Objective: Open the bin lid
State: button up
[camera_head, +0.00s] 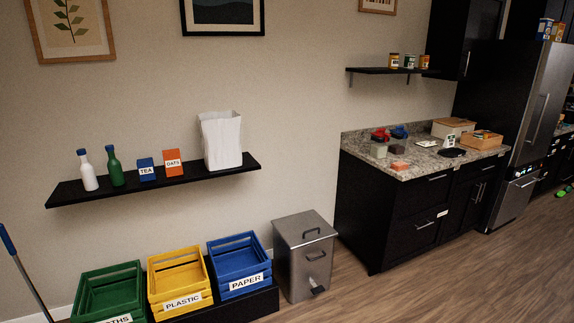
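The bin (309,271) is a grey metal box standing on the floor against the wall, just left of the dark cabinet. Its flat lid (304,226) looks shut and carries a dark handle (312,233) near the front. A second dark handle sits on the upper front face, and a dark pedal-like part (318,289) sticks out low at the front. My gripper is not in this view.
Green (108,290), yellow (178,272) and blue (238,262) crates stand left of the bin. A dark shelf (230,170) with bottles, boxes and a white bag hangs above. Dark cabinets (385,216) stand right. The wood floor (420,295) in front is clear.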

aim_at(300, 230)
jog(key=i+l+z, duration=0.25)
jog(key=i, duration=0.6)
jog(key=i+j+z, duration=0.1)
jog(key=i+z, duration=0.2)
jog(key=i, duration=0.55)
jog(key=i+u, duration=0.45)
jog(key=i+l+u, duration=0.25)
jog(key=i+u, duration=0.2)
jog(key=i+l+u, duration=0.35)
jog(key=u, duration=0.15)
jog(key=i+l+u, duration=0.35)
jog(key=i+l, duration=0.05)
jog(key=l, duration=0.1)
